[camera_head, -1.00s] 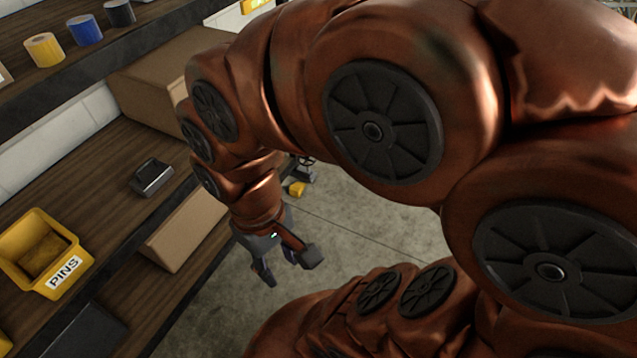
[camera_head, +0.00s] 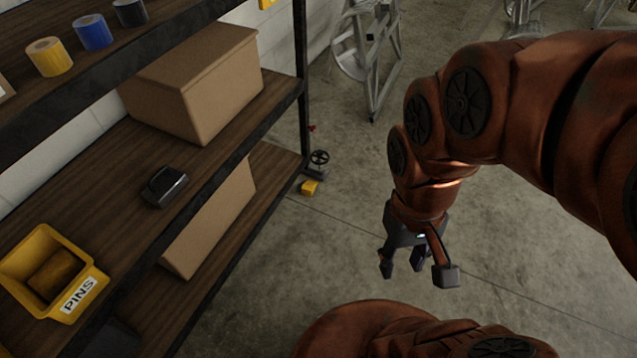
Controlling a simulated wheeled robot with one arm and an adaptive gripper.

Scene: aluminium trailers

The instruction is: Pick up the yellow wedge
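A small yellow block (camera_head: 310,187), which looks like the yellow wedge, lies on the concrete floor at the foot of the shelf's far post. Its exact shape is too small to tell. My gripper (camera_head: 415,268) points down above the floor, right of the wedge and nearer the camera, clearly apart from it. Its dark fingers are spread, and nothing shows between them.
A wooden shelf rack on the left holds a yellow PINS bin (camera_head: 30,250), cardboard boxes (camera_head: 205,90), a dark device (camera_head: 164,186) and tape rolls (camera_head: 92,32). A dark handwheel (camera_head: 319,157) stands behind the wedge. A metal frame (camera_head: 372,60) stands farther back. Open floor lies between.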

